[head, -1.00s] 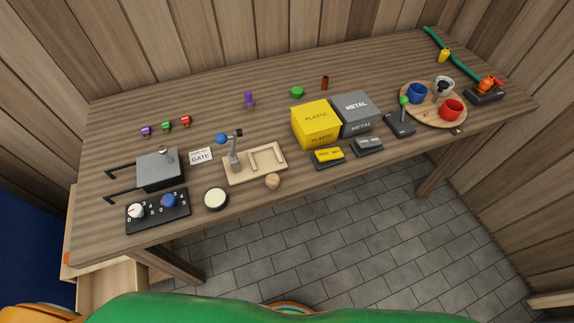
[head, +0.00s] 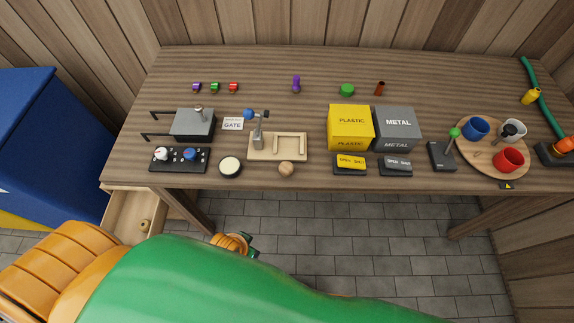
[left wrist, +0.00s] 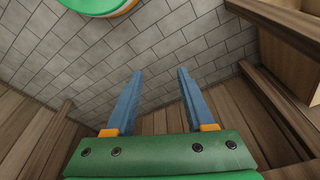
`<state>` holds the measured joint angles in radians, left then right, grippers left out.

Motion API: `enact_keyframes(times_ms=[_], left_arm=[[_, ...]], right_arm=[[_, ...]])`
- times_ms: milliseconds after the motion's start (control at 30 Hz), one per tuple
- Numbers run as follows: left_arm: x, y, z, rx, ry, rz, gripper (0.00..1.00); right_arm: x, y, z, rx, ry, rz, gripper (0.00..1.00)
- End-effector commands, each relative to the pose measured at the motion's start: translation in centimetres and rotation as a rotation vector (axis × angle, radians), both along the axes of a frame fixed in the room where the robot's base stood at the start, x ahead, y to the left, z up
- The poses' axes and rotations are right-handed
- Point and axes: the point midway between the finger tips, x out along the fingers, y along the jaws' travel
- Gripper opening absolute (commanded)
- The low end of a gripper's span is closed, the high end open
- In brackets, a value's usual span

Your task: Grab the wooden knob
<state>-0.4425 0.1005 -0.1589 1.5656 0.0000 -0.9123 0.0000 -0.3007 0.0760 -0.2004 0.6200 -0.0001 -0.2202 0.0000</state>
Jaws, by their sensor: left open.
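A small round wooden knob (head: 286,168) sits at the front edge of the workbench, just below the light wooden lever plate (head: 262,150). Another small round wooden piece (head: 144,225) shows in the open drawer at the lower left; I cannot tell its exact shape. My left gripper (left wrist: 160,73) shows in the left wrist view with its two blue fingers apart and nothing between them. It points at wooden boards and the grey tiled floor, away from the knob. In the head view its fingers are not clearly seen. My right gripper is not in view.
A round cream button (head: 230,167) and a black dial panel (head: 180,160) lie left of the knob. The yellow plastic box (head: 351,120) and grey metal box (head: 397,120) stand to the right. The open drawer (head: 122,213) juts out below the bench. Tiled floor in front is clear.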

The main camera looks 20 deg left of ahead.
Motion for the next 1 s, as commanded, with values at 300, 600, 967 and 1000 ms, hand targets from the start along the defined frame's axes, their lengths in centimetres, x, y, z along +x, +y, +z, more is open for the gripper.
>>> enact_keyframes(times_ms=[300, 600, 967, 1000], left_arm=[[2.8, -0.4, 9.4, -0.008, -0.061, 0.002, 0.54], [6.6, -6.2, 18.7, -0.103, -0.147, -0.353, 0.54], [11.0, -12.4, 20.8, -0.077, -0.151, -1.086, 0.54], [11.7, -12.5, 21.1, -0.053, -0.137, -1.182, 0.54]], right_arm=[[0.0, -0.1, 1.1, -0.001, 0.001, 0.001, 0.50], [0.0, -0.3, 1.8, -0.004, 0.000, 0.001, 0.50], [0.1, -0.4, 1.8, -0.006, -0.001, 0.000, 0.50], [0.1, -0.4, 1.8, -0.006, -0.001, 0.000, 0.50]])
